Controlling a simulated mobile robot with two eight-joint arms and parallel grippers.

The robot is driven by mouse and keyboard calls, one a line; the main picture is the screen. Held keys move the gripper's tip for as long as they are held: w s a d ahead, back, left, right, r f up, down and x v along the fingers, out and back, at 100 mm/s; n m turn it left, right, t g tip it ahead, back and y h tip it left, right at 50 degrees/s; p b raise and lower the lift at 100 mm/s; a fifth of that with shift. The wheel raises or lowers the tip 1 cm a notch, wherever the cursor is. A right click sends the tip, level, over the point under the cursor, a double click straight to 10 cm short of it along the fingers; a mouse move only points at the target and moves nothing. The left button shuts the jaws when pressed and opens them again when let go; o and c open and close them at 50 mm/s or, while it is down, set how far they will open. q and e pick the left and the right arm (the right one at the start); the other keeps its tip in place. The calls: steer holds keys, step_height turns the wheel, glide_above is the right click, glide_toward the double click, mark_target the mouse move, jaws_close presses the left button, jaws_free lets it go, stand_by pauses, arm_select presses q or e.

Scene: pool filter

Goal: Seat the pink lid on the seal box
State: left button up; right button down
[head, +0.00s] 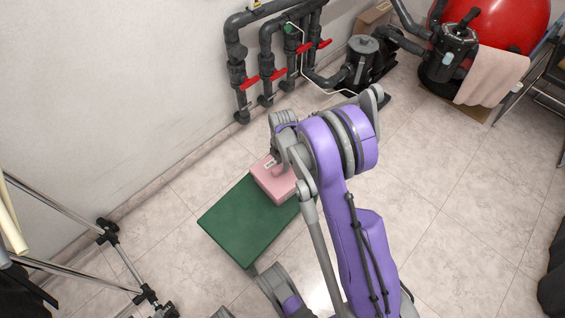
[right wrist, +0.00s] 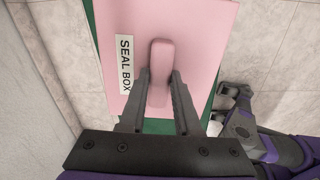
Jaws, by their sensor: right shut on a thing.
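The pink lid (right wrist: 195,40) fills much of the right wrist view, with a raised pink handle and a white "SEAL BOX" label beside it. My right gripper (right wrist: 160,85) has its two dark fingers closed on either side of the handle. In the head view the pink box-shaped body (head: 275,183) sits over the green tabletop (head: 232,222), near its far right edge. My right gripper (head: 278,160) is above it, partly hidden by my purple right arm. I cannot tell box from lid there, nor whether a gap lies between them. My left gripper's fingers do not show.
The green top's near left part is bare. Grey pipes with red valve handles (head: 278,74) run along the wall behind. A dark pump (head: 364,60) and a red tank (head: 500,25) stand at the back right. A metal frame (head: 110,235) stands at left.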

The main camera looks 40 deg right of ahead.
steer(key=shift+f, duration=0.3)
stand_by(0.4)
steer(key=c, duration=0.5)
jaws_free()
steer(key=shift+c, duration=0.2)
step_height(320, 180, up, 11)
steer(key=p, duration=0.3)
